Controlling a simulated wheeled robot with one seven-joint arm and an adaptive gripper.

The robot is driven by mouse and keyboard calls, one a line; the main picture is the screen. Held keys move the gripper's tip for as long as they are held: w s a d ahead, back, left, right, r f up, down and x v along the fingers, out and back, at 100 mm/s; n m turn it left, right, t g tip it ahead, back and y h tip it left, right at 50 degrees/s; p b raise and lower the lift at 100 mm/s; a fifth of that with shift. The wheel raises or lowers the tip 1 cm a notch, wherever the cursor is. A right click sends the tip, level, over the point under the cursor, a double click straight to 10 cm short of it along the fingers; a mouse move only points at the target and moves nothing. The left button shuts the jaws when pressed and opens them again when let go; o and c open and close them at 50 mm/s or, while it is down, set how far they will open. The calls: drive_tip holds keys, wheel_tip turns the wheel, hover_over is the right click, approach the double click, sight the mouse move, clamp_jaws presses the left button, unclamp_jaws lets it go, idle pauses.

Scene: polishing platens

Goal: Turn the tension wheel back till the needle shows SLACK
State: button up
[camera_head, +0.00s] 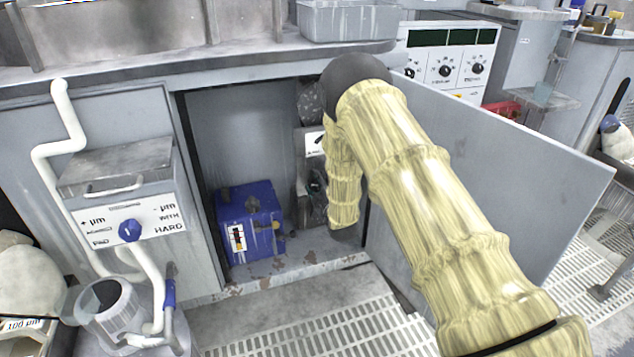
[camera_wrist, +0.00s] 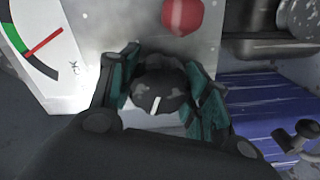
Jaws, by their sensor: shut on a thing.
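In the wrist view, the dial (camera_wrist: 60,90) is white with a green band and a black band at its left part. Its red needle (camera_wrist: 44,42) slants to the upper right, and the lettering is too small and cut off to read. A dark round wheel (camera_wrist: 158,92) with a white mark sits on the grey metal panel to the right of the dial. My gripper (camera_wrist: 163,95) has its teal-padded fingers on both sides of this wheel, shut on it. In the head view, my gripper (camera_head: 317,187) is inside the open cabinet, mostly hidden behind my arm.
A red round button (camera_wrist: 183,14) sits above the wheel. A blue box (camera_head: 250,225) stands on the cabinet floor to the left of my gripper. The open cabinet door (camera_head: 500,165) is at the right, beyond my arm. A bench edge (camera_head: 200,75) runs above the opening.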

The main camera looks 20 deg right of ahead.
drive_tip(key=shift+n, duration=0.3)
idle(0.4)
drive_tip(key=o, duration=1)
drive_tip(key=shift+s, duration=0.1)
drive_tip(key=s, duration=1.1)
drive_tip(key=shift+s+d, duration=0.2)
drive_tip(key=shift+s, duration=0.2)
drive_tip(key=shift+f, duration=0.1)
